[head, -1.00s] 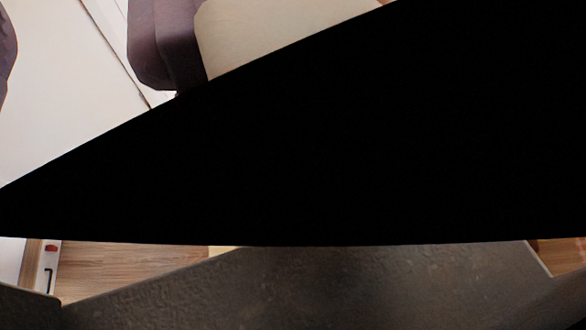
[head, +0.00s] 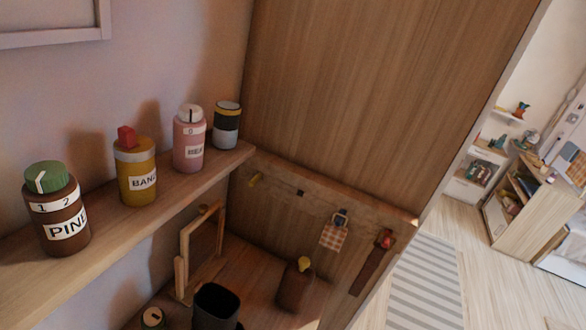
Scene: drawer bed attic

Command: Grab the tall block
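No thing in the head view is plainly a tall block. A brown upright piece with a yellow top (head: 295,287) stands on the wooden floor of the niche below the shelf, but I cannot tell whether it is a block or a bottle. My gripper is not in view, so its distance to anything cannot be seen.
A wooden shelf (head: 130,222) holds a brown jar (head: 58,210), a yellow bottle (head: 137,172), a pink bottle (head: 189,140) and a dark banded jar (head: 227,126). A black open container (head: 216,308) stands below. A wood panel (head: 380,90) rises behind. Open floor (head: 470,260) lies right.

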